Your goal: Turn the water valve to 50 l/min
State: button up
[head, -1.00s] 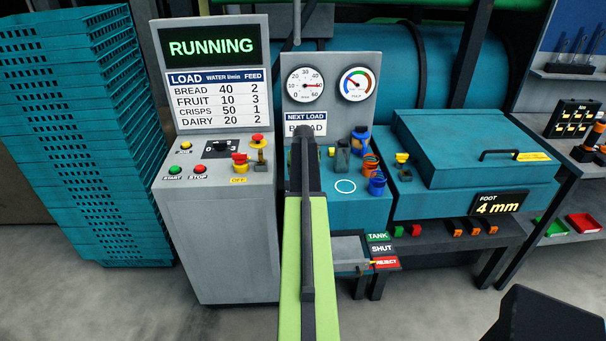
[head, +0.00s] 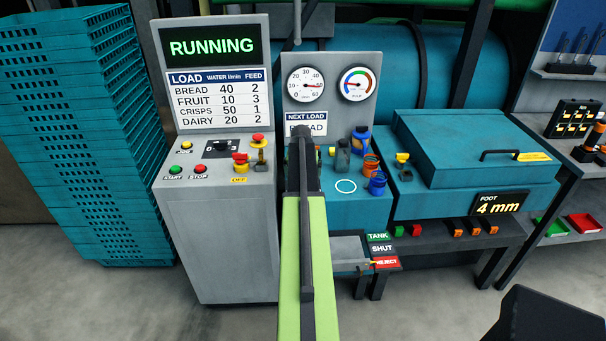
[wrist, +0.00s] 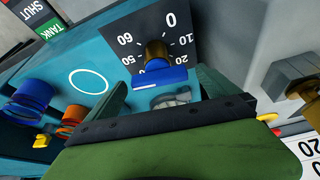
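The water valve has a blue bar handle (wrist: 160,79) on a brass stem, in front of a dark scale plate (wrist: 150,32) marked 0 to 60. The handle's left end lies near the 50 mark; its exact setting is hard to tell. My gripper (wrist: 164,92) is open, with one dark green finger on each side of the handle and visible gaps. In the head view my arm hides the valve and the fingertips. The water gauge (head: 306,84) stands above, its red needle pointing right, around 50.
The control panel (head: 219,90) reads RUNNING and lists BREAD with water 40. The NEXT LOAD sign (head: 306,117) is partly covered by my arm. A brass fitting (wrist: 295,80) is close on the right.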

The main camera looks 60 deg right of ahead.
jog(key=p+v, duration=1.6)
jog(key=v, duration=0.1)
jog(key=shift+a+r, duration=0.1)
jog(key=shift+a, duration=0.05)
